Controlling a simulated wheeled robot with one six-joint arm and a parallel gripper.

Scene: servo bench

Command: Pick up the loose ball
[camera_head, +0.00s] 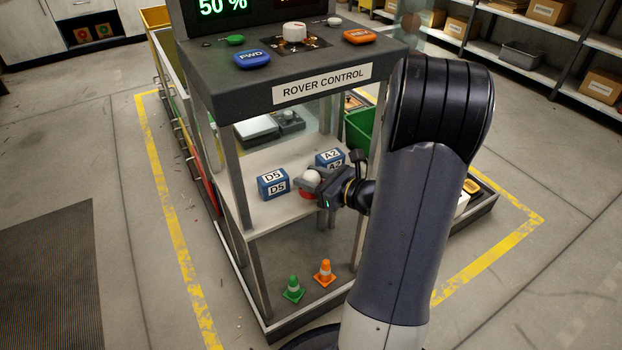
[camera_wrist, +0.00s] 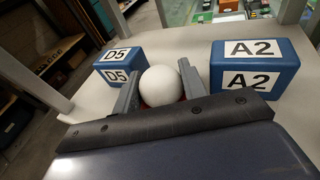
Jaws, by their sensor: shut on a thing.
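A white ball (camera_wrist: 161,86) sits between the two fingers of my gripper (camera_wrist: 158,90) in the wrist view, with the fingers closed against its sides. Something red shows just under the ball. In the head view the ball (camera_head: 311,179) is at the fingertips of my gripper (camera_head: 312,184), over the middle shelf (camera_head: 262,217) of the rover control stand. Whether the ball is clear of what is under it, I cannot tell.
A blue D5 block (camera_head: 272,184) stands left of the ball and a blue A2 block (camera_head: 330,158) stands behind it, to the right in the wrist view. Stand posts flank the shelf, with the control panel (camera_head: 322,85) overhead. Green (camera_head: 293,289) and orange (camera_head: 324,273) cones stand below.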

